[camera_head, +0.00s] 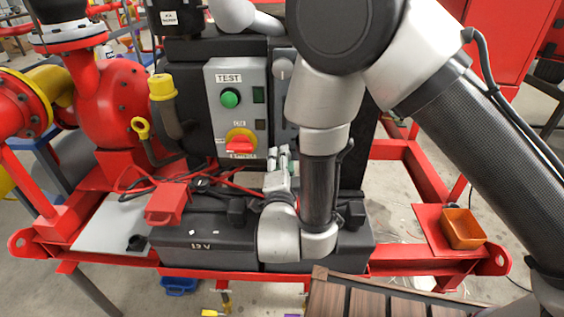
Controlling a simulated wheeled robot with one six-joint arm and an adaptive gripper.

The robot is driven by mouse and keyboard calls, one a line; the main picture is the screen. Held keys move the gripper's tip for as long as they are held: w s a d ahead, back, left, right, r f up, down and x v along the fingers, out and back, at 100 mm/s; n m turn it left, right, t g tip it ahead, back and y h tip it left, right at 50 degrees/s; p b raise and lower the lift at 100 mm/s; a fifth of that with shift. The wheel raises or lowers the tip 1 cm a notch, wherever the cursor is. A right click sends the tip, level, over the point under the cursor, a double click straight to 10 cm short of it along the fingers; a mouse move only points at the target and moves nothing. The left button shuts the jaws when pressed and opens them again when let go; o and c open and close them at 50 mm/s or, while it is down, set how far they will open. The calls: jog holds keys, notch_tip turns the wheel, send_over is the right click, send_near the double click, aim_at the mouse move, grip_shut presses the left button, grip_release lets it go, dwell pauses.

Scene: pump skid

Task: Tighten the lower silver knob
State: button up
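A grey control panel (220,110) carries a label TEST, a green button (230,97) and a red knob on a yellow plate (240,142). A second grey panel is just right of it, mostly covered by my arm. One round silver knob (284,68) shows near the top of that panel. A lower silver knob cannot be made out; my arm and gripper cover that area. My gripper (279,153) points away toward the lower part of the second panel, right of the red knob. Its fingertips are small and partly hidden, so contact and opening cannot be told.
Black batteries (205,245) marked 12 V stand below the panels, with red and black cables on top. A red pump (112,105) and yellow pipe fitting are at left. An orange bin (462,228) sits on the red frame (420,255) at right.

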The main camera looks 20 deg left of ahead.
dwell(0.5)
jog(key=o, duration=1)
